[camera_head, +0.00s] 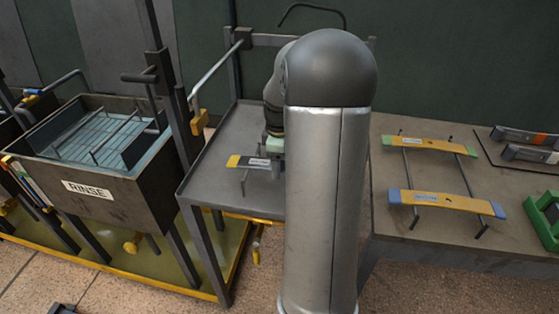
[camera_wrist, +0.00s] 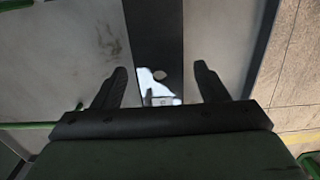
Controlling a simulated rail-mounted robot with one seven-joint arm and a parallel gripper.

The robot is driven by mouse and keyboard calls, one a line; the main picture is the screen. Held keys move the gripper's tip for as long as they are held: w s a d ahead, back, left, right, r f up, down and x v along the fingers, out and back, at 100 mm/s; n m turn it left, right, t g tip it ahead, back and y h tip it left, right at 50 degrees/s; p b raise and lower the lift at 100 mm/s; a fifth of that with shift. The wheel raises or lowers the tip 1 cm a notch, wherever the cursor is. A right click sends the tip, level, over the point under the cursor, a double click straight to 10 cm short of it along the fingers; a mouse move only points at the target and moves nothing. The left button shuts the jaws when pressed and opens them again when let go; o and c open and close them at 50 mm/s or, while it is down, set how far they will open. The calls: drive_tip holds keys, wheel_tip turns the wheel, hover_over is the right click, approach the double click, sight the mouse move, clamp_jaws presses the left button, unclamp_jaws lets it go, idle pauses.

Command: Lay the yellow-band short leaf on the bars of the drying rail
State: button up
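The yellow-band short leaf (camera_head: 247,162) lies on the grey table in the head view, its yellow end to the left and a white label further right. A thin dark bar (camera_head: 243,184) shows below it; the leaf seems to rest across it. My arm hides its right part. In the wrist view a dark leaf (camera_wrist: 154,30) with a hole and a bright label runs between the fingers of my gripper (camera_wrist: 162,78). The fingers are open, one on each side, with gaps to the leaf. In the head view my arm hides the fingers. I cannot tell which bars are the drying rail.
The grey table (camera_head: 205,180) has a raised rim and is mostly bare. A RINSE tank (camera_head: 90,192) stands at left. On the right bench (camera_head: 385,245), two yellow leaves, green-ended (camera_head: 428,144) and blue-ended (camera_head: 445,202), lie across bars. A green holder (camera_head: 540,222) stands at far right.

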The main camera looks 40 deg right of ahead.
wheel_tip(320, 180, up, 13)
drive_tip(key=s+a+f+m, duration=0.1)
drive_tip(key=s+a, duration=0.1)
drive_tip(key=a, duration=0.6)
drive_tip(key=s+a+f+m, duration=0.1)
drive_tip(key=s+a+m, duration=0.15)
drive_tip(key=a, duration=0.65)
drive_tip(key=s+a+f+m, duration=0.3)
drive_tip(key=s+a+f, duration=0.4)
drive_tip(key=s+a, duration=0.3)
drive_tip(key=s, duration=0.3)
drive_tip(key=shift+a+m+p, duration=0.3)
drive_tip(key=shift+a+m, duration=0.05)
drive_tip(key=shift+a, duration=0.05)
